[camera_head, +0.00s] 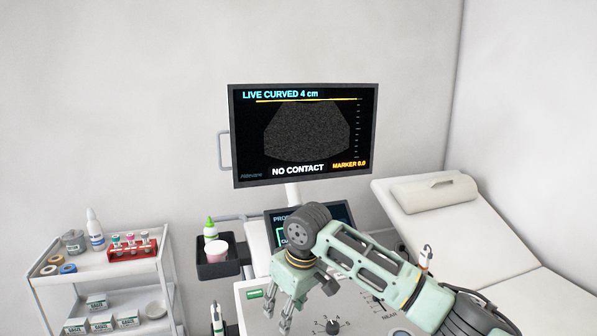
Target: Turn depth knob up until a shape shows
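The ultrasound monitor (305,135) reads "LIVE CURVED 4 cm", "NO CONTACT" and "MARKER 0.0". It shows only a grainy dark fan with no distinct shape. A dark knob (332,327) with numbers around it sits on the console panel (250,318) at the bottom edge; I cannot read a name for it, so whether it is the depth knob is unclear. My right gripper (277,318) hangs over the panel, left of this knob and apart from it. Its two fingers are spread with nothing between them. My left gripper is out of view.
A smaller screen (340,213) is partly hidden behind my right arm. A supply cart (100,268) stands left; an exam bed (455,232) stands right.

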